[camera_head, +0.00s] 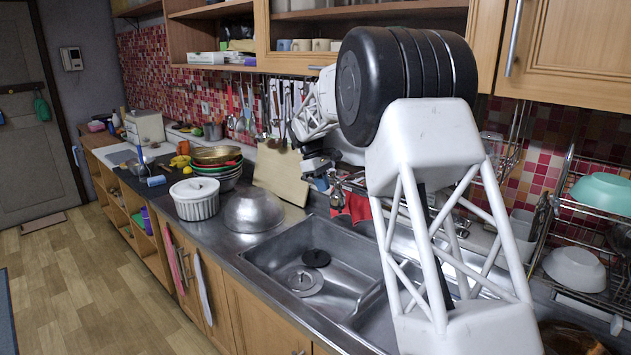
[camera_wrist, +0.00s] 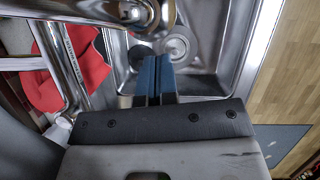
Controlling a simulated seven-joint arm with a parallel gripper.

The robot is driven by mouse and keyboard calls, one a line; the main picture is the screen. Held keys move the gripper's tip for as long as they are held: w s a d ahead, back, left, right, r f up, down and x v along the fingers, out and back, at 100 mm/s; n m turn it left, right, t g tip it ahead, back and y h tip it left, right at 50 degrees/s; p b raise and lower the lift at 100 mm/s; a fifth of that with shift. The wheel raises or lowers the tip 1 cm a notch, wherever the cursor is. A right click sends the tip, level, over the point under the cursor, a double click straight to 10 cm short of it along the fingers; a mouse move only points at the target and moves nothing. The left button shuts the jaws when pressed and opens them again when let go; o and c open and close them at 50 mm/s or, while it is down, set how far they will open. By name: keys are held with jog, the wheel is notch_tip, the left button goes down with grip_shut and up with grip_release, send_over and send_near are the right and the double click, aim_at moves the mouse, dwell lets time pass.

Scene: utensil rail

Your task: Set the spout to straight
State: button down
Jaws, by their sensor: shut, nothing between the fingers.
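The spout is a chrome tube (camera_wrist: 85,10) running across the top left of the wrist view. Its thicker rounded end (camera_wrist: 150,14) hangs over the sink (camera_wrist: 207,50). A second chrome pipe (camera_wrist: 62,60) slants down at the left. My gripper (camera_wrist: 155,62) has its two blue fingers shut together and empty, just below the spout's end in the picture. I cannot tell whether they touch it. In the head view my gripper (camera_head: 320,182) is small, by the back edge of the sink, and my arm hides much of the faucet.
A red cloth (camera_head: 351,208) hangs behind the sink and lies close left of the fingers in the wrist view. A cutting board (camera_head: 279,176) leans on the wall. A metal bowl (camera_head: 254,211) stands left of the sink. A dish rack (camera_head: 590,203) stands at right.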

jog(key=shift+s+d, duration=0.3)
jog(key=shift+d, duration=0.05)
jog(key=shift+s, duration=0.1)
jog(key=shift+s+d+n+t, duration=0.15)
jog(key=shift+s+d+n, duration=0.15)
jog(key=shift+s+n, duration=0.2)
jog(key=shift+s+d+n+t, duration=0.15)
jog(key=shift+s+d+n, duration=0.1)
jog(key=shift+s+n, duration=0.2)
jog(key=shift+w+a, duration=0.1)
jog(key=shift+a, duration=0.1)
send_near(331, 193)
jog(key=w+a, duration=0.2)
jog(key=a, duration=0.2)
jog(key=shift+v, duration=0.95)
